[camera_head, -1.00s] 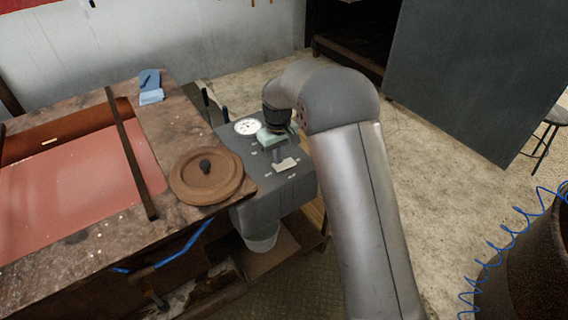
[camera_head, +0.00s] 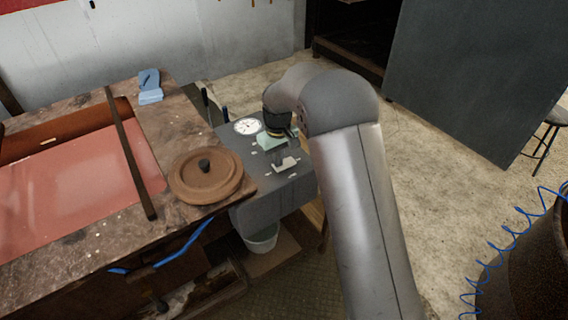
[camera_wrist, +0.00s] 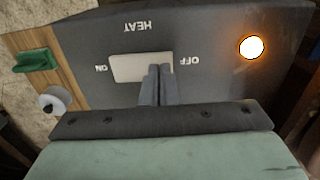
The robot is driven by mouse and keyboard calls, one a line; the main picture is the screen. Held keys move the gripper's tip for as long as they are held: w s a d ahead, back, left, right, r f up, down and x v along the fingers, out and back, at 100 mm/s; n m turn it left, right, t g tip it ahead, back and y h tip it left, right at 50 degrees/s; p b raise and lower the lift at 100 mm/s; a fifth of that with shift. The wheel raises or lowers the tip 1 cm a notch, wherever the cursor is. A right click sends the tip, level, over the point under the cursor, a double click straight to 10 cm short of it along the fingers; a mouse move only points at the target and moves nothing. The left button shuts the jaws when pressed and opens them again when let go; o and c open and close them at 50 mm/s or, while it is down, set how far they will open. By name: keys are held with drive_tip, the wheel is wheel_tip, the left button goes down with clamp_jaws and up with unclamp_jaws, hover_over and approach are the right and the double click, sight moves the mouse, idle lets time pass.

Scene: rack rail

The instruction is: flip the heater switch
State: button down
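The heater switch (camera_wrist: 128,68) is a pale plate on a dark panel, under an upside-down HEAT label, with ON at its left and OFF at its right in the wrist view. My gripper (camera_wrist: 158,70) has its two fingers together, with no gap or held object visible. The fingertips overlap the right part of the plate, on the OFF side, and hide part of it. I cannot tell whether they touch it. In the head view the pale plate (camera_head: 287,165) is on top of a grey box (camera_head: 265,205), just beside my gripper (camera_head: 279,158).
A lamp (camera_wrist: 252,47) glows on the panel. A workbench (camera_head: 85,238) with a round brown lid (camera_head: 205,177) stands to the left. A bucket (camera_head: 262,239) stands below the box. Open floor (camera_head: 450,150) lies to the right.

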drive_tip(key=shift+r+p, duration=2.15)
drive_tip(key=shift+r, duration=1.3)
drive_tip(key=s+d+r+m, duration=0.3)
drive_tip(key=s+d+r, duration=0.65)
drive_tip(key=s, duration=0.35)
drive_tip(key=s+d+m, duration=0.2)
drive_tip(key=s+d, duration=0.1)
drive_tip(key=s, duration=0.8)
drive_tip(key=s+d+f+m, duration=0.1)
drive_tip(key=s+d, duration=0.3)
drive_tip(key=s, duration=0.6)
drive_tip(key=shift+s+d+f+m+t, duration=0.3)
drive_tip(key=shift+s+m, duration=0.05)
drive_tip(key=shift+m, duration=0.05)
